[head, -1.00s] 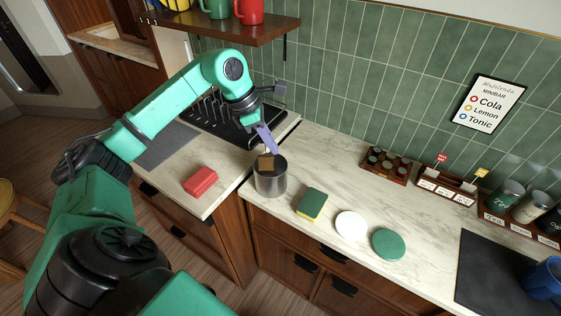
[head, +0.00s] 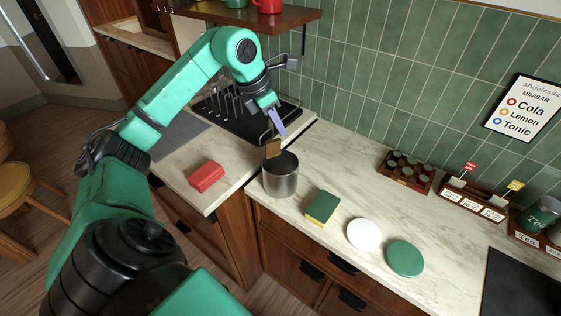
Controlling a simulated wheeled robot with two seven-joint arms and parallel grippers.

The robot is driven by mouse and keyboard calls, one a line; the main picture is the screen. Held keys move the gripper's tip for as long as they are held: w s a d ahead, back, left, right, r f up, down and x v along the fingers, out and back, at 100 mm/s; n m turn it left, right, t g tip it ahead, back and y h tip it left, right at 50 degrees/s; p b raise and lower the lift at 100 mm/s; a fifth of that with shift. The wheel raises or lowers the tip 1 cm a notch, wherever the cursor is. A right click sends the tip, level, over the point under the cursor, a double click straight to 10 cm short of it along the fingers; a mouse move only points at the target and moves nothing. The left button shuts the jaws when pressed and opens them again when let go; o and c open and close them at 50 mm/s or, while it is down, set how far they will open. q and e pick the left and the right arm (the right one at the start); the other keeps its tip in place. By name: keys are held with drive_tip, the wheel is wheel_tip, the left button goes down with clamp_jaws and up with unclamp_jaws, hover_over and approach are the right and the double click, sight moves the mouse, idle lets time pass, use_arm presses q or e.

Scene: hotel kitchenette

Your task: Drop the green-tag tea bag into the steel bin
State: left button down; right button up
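The steel bin (head: 281,180) stands upright on the counter near the corner, its mouth open and dark inside. My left gripper (head: 280,126) is above and slightly behind the bin, its lilac fingers pointing down. A small brown tea bag (head: 273,148) hangs just below the fingers, at the bin's back-left rim and higher than the mouth. The gripper appears shut on it, though the grip itself is too small to see clearly. I cannot make out the green tag. My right gripper is not in view.
A red block (head: 206,177) lies left of the bin. A green-and-yellow sponge (head: 322,208), a white disc (head: 364,234) and a green disc (head: 405,258) lie to the right. A black dish rack (head: 240,115) stands behind.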

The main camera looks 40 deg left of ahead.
use_arm(q)
drive_tip(key=c, duration=1)
unclamp_jaws()
drive_tip(key=shift+s+r, duration=0.1)
drive_tip(key=shift+a+r, duration=0.1)
drive_tip(key=shift+r, duration=0.2)
drive_tip(key=p+v, duration=0.1)
drive_tip(key=v, duration=1.3)
drive_tip(key=shift+s+p, duration=0.15)
drive_tip(key=shift+p, duration=0.15)
